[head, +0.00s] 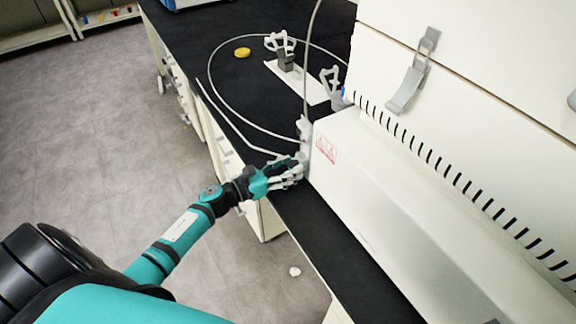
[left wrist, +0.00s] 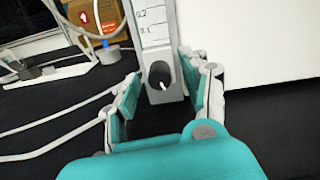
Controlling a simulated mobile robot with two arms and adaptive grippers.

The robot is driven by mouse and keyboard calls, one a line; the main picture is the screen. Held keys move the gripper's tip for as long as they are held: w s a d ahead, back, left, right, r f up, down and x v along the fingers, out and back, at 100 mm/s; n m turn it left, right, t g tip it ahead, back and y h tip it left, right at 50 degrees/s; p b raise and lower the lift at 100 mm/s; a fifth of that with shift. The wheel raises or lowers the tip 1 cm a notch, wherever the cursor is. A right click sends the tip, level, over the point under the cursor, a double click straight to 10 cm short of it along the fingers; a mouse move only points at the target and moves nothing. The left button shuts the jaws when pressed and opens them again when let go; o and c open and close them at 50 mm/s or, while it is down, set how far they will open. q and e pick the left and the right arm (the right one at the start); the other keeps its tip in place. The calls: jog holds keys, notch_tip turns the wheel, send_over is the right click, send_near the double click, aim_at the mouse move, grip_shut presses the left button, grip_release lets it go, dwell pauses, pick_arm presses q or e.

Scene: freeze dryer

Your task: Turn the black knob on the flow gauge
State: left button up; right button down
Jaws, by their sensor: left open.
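The flow gauge (left wrist: 156,38) is a pale upright strip with scale marks in the left wrist view. The black knob (left wrist: 160,74) sits at its lower end, with a small white mark on it. My left gripper (left wrist: 158,85) is open, with one finger on each side of the knob and gaps visible between. In the head view my left gripper (head: 290,172) is at the gauge (head: 304,138), beside the white machine's end. The knob is hidden there. My right gripper is not in view.
The white freeze dryer housing (head: 350,180) stands right of the gauge. A thin tube (head: 213,82) loops over the black bench top (head: 190,40). A yellow disc (head: 242,52) and a clamp stand on a white plate (head: 300,84) lie farther back.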

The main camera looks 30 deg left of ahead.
pick_arm(q)
grip_shut()
dwell(0.3)
